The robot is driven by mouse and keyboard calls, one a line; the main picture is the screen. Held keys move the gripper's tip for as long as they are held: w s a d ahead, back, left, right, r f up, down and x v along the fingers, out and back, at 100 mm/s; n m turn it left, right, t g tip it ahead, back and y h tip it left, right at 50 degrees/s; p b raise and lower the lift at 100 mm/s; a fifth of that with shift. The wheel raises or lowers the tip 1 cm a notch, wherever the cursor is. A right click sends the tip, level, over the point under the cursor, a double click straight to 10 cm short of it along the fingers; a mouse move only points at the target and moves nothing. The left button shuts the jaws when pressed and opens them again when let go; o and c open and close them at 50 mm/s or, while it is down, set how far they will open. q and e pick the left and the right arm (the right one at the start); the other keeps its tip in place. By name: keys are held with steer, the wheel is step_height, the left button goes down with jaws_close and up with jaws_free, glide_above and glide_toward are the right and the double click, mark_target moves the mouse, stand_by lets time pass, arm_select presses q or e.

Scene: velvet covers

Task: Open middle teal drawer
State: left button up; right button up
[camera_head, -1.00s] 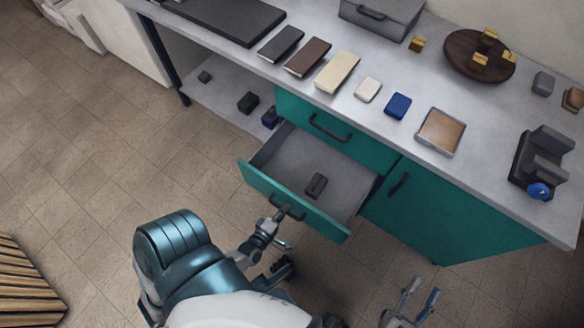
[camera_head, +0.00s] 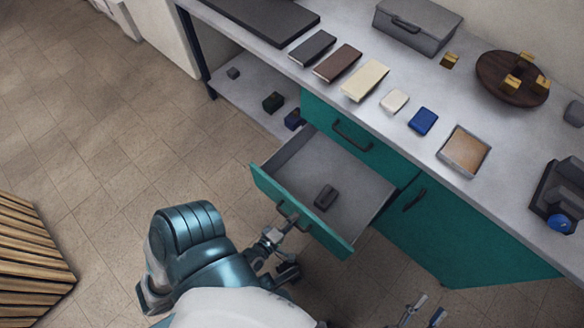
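The middle teal drawer (camera_head: 318,232) stands pulled out below a closed upper teal drawer (camera_head: 372,158). Its grey inside shows, with a small dark block (camera_head: 325,197) lying in it. A dark bar handle (camera_head: 290,213) is on its front. My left gripper (camera_head: 283,228) is at this handle, in front of the drawer face. Its fingers are small and partly hidden, so I cannot tell whether they are closed on the bar. My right gripper (camera_head: 423,312) is at the bottom edge, its two fingers apart and empty, clear of the cabinet.
A teal door (camera_head: 465,240) with a dark handle is right of the drawer. The grey countertop (camera_head: 400,130) holds books, a blue block (camera_head: 423,121), a framed tile (camera_head: 464,151), a grey case (camera_head: 418,25) and a round wooden board (camera_head: 492,82). A slatted wooden object (camera_head: 30,255) stands at left. Floor between is clear.

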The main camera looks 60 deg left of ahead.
arm_select(q)
steer(key=shift+a+r, duration=0.1)
steer(key=v, duration=1.2)
steer(key=shift+w, duration=0.1)
